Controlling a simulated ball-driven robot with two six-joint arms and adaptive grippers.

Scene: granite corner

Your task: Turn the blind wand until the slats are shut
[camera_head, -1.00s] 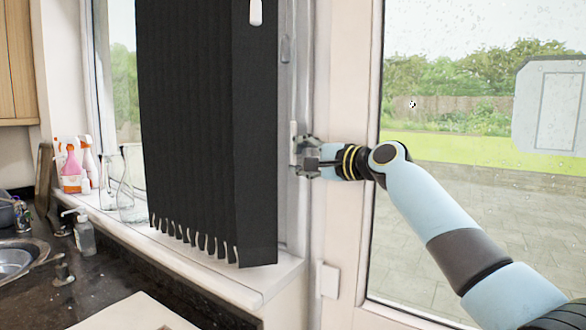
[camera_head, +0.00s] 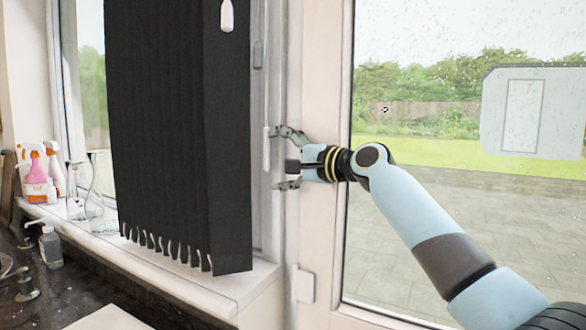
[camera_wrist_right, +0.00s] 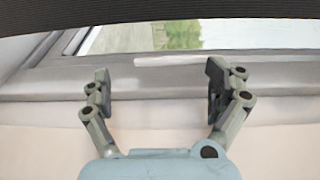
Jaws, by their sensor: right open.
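The blind (camera_head: 155,130) is a set of dark grey vertical slats hanging at the window in the head view. Its slats are close together and their lower ends form a scalloped edge. A slim white wand handle (camera_head: 266,148) hangs upright to the right of the blind; in the wrist view the wand (camera_wrist_right: 168,58) lies across the picture beyond the fingertips. My right gripper (camera_head: 276,158) is open and empty, reaching in from the right with its fingertips close to the wand. It also shows open in the wrist view (camera_wrist_right: 160,77). I cannot tell whether it touches the wand. My left gripper is not in view.
A white door frame (camera_head: 318,60) with a large glass pane stands behind my right arm. The window sill (camera_head: 215,298) holds spray bottles (camera_head: 38,175) and clear glassware (camera_head: 85,190) at the left. A soap dispenser (camera_head: 50,245) stands on the dark worktop.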

